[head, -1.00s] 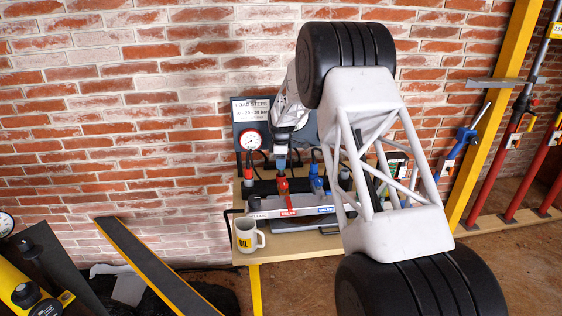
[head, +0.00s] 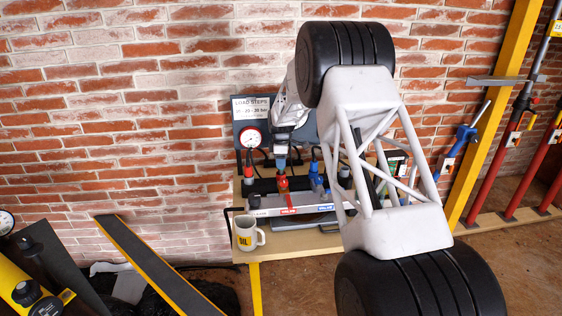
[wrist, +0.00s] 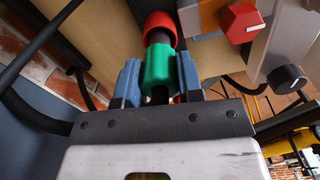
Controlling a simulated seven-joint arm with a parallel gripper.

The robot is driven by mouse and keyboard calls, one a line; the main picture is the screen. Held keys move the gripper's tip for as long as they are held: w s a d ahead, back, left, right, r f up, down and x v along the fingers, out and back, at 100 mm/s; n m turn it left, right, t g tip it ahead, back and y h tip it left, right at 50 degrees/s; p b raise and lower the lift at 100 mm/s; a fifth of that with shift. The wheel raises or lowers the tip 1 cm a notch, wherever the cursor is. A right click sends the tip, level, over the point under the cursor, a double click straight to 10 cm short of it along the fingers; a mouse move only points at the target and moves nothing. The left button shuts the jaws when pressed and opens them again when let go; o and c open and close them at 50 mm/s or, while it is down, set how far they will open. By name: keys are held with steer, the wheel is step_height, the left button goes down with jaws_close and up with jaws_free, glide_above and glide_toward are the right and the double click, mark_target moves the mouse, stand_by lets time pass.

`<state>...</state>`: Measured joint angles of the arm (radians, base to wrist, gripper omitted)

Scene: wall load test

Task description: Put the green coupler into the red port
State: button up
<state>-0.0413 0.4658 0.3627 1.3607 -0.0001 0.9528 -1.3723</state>
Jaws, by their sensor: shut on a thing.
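In the wrist view the green coupler (wrist: 159,68) sits between the two blue fingers of my gripper (wrist: 158,82), which is shut on it. A dark stem shows between the coupler and the red port (wrist: 160,26), a red ring just beyond it. The two look roughly in line; I cannot tell whether the stem has entered the ring. In the head view my gripper (head: 281,160) is above the red port (head: 282,183) on the bench manifold. The coupler cannot be made out there.
A blue port (head: 316,181) stands to the right of the red one. A pressure gauge (head: 252,138) is behind, and a white mug (head: 246,234) stands at the bench's front left. In the wrist view a red knob (wrist: 240,22) and a black knob (wrist: 287,78) are to the right.

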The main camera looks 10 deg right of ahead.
steer(key=shift+f, duration=1.3)
stand_by(1.3)
steer(key=o, duration=1.5)
steer(key=shift+r, duration=0.1)
steer(key=shift+r, duration=0.15)
steer(key=shift+r, duration=3.85)
steer(key=shift+r, duration=0.1)
